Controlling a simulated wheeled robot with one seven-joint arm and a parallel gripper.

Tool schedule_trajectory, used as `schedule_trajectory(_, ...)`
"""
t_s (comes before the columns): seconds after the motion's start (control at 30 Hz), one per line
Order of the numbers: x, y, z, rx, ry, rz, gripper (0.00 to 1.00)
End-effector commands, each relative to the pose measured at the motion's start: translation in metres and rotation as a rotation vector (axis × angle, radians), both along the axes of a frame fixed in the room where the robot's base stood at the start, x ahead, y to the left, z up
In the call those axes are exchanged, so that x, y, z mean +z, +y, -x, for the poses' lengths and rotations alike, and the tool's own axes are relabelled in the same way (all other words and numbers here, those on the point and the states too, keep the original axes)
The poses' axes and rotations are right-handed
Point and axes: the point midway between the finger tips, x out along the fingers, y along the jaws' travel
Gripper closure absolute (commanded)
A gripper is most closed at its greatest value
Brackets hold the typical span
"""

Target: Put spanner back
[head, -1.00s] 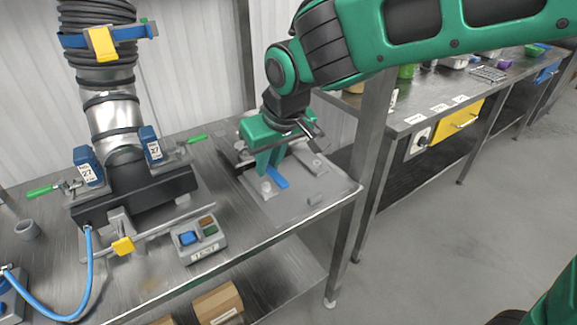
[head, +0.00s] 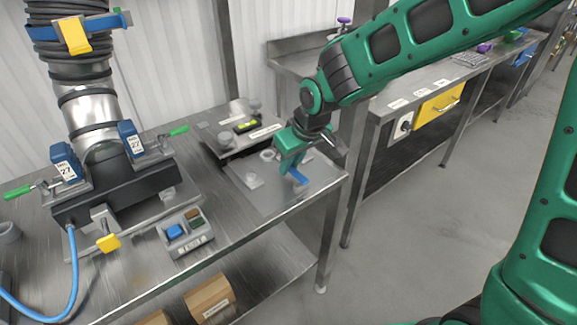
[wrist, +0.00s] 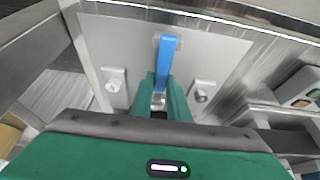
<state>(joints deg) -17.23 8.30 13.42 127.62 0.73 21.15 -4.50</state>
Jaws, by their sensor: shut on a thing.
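The spanner, with a blue handle (head: 299,177), is held in my gripper (head: 288,170) at the right part of a grey plate (head: 262,200) on the steel table. In the wrist view, my green fingers (wrist: 159,100) are shut on its metal part, and the blue handle (wrist: 166,56) points away from me over the grey plate (wrist: 120,38). I cannot tell whether the spanner touches the plate. Two small fittings with round knobs sit on the plate, one left (wrist: 113,86) and one right (wrist: 203,93) of my fingers.
A button box (head: 186,231) and a large hopper clamp (head: 115,190) are to the left.

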Motion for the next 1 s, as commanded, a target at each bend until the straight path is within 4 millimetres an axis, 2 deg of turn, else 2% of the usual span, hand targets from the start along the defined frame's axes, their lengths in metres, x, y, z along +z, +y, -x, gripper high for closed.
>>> schedule_trajectory(0.1,-0.009,0.000,0.000,0.000,0.000,0.000,1.00)
schedule_trajectory(0.43,-0.011,-0.001,0.000,-0.001,-0.001,0.000,1.00)
schedule_trajectory(0.47,-0.011,-0.001,0.000,-0.001,0.000,0.000,0.82)
schedule_trajectory(0.53,-0.011,-0.001,0.000,-0.002,-0.001,0.000,0.66)
schedule_trajectory(0.83,-0.010,-0.001,0.000,-0.002,-0.001,0.000,0.66)
schedule_trajectory(1.0,0.001,-0.003,0.002,-0.002,-0.003,-0.002,0.66)
